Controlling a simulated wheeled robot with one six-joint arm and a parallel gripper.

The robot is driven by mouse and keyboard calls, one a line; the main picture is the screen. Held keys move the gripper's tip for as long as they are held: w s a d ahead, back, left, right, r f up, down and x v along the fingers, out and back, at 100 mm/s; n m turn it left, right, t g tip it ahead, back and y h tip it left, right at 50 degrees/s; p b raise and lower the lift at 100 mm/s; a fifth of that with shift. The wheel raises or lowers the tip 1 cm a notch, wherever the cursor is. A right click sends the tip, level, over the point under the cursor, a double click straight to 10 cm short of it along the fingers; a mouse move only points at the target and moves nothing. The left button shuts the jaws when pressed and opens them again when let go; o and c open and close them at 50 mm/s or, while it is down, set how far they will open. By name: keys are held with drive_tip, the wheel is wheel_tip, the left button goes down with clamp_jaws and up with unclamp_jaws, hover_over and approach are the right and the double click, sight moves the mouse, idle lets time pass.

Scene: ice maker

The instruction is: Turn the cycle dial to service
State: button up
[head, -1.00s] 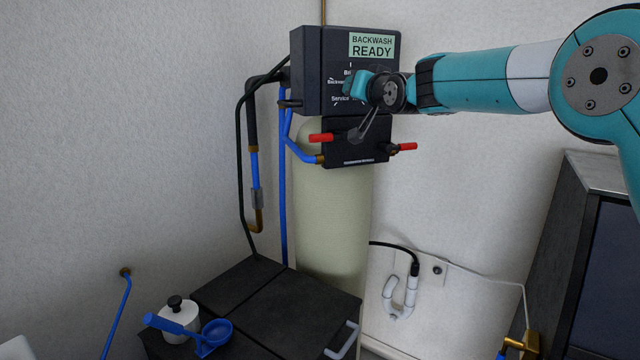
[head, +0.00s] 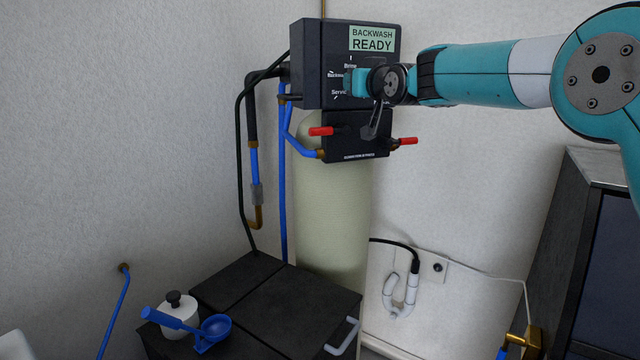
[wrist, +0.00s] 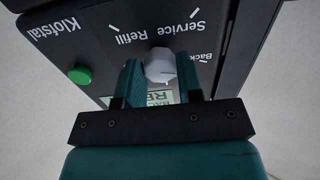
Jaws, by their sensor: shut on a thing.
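The black control head (head: 310,65) sits on top of the cream tank, and its green display (head: 372,39) reads "BACKWASH READY". The pale cycle dial (wrist: 160,65) shows in the wrist view, upside down, with the labels Service, Refill and part of Backwash around it. My gripper (wrist: 159,68) is shut on the dial, with one teal finger on each side. In the head view my gripper (head: 358,83) covers the dial and part of its label ring. Where the dial's pointer aims is not clear.
A green button (wrist: 80,75) lies beside the dial. Below the control head, a black valve block (head: 345,145) carries red handles (head: 321,131) at both sides. Blue and black hoses run down its left. A black cabinet (head: 290,300) with a blue scoop (head: 215,328) stands below.

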drive_tip(key=shift+f+n+b, duration=0.1)
drive_tip(key=shift+n+b, duration=0.25)
drive_tip(key=shift+n, duration=0.85)
drive_tip(key=shift+n+b, duration=0.45)
drive_tip(key=shift+n, duration=0.95)
drive_tip(key=shift+n+b, duration=0.45)
drive_tip(key=shift+n, duration=0.95)
drive_tip(key=shift+n+b, duration=0.35)
drive_tip(key=shift+n, duration=1.15)
